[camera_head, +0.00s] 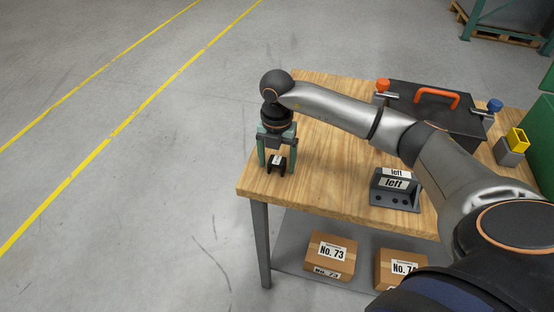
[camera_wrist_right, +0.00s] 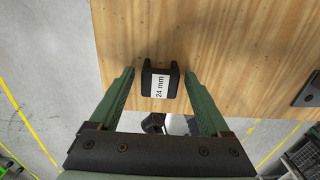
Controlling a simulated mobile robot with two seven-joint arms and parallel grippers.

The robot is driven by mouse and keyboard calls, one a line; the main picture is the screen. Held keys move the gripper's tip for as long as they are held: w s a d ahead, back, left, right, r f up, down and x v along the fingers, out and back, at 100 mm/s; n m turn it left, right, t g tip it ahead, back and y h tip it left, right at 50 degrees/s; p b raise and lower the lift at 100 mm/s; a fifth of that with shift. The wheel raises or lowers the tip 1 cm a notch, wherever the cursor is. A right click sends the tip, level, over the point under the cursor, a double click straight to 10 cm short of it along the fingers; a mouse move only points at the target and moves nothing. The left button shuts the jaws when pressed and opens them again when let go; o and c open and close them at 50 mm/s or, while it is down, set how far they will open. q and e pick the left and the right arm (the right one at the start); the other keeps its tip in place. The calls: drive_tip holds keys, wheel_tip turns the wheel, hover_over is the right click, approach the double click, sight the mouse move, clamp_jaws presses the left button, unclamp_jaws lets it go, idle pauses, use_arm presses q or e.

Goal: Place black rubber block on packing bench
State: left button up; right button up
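The black rubber block (camera_head: 277,166) is small and dark, with a white label, near the left end of the wooden packing bench (camera_head: 318,140). In the right wrist view the block (camera_wrist_right: 150,84) reads "24 mm" and appears to rest on the wood. My right gripper (camera_head: 277,172) points down over it with green fingers, one on each side. The right wrist view shows a gap between the block and each finger, so the gripper is open around it and not gripping. My left gripper is not in view.
On the bench stand a grey bracket (camera_head: 396,191) labelled "left", a dark case (camera_head: 437,118) with an orange handle, and a grey and yellow piece (camera_head: 512,146). Cardboard boxes (camera_head: 330,258) sit on the lower shelf. The bench's left edge is close to the block.

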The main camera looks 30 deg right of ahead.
sight(276, 160)
drive_tip(key=shift+r, duration=0.1)
wheel_tip(276, 160, up, 12)
drive_tip(key=s+a+f+n+g+y, duration=0.1)
drive_tip(key=s+a+f+n+y, duration=0.2)
drive_tip(key=a, duration=0.5)
drive_tip(key=s+a+f+n+y, duration=0.1)
drive_tip(key=a+f+y, duration=0.25)
drive_tip(key=a, duration=0.45)
drive_tip(key=s+a+r+m+t+y, duration=0.1)
drive_tip(key=a+r+m+t+y, duration=0.1)
drive_tip(key=a+y, duration=0.4)
drive_tip(key=s+a+r+m+t+y, duration=0.1)
drive_tip(key=s+a+r+y, duration=0.15)
drive_tip(key=a+y, duration=0.45)
drive_tip(key=w+d+f+m+t+h, duration=0.4)
drive_tip(key=d+f+m+t+h, duration=0.65)
drive_tip(key=m+t, duration=0.65)
drive_tip(key=s+d+f+m+g+h, duration=0.3)
drive_tip(key=s+f+m+g, duration=0.1)
drive_tip(key=s+f, duration=0.4)
drive_tip(key=s+d+f+m+g+h, duration=0.3)
drive_tip(key=s+f, duration=0.5)
drive_tip(key=f, duration=0.3)
drive_tip(key=m+g, duration=0.1)
drive_tip(key=g, duration=0.1)
drive_tip(key=shift+g+h, duration=0.4)
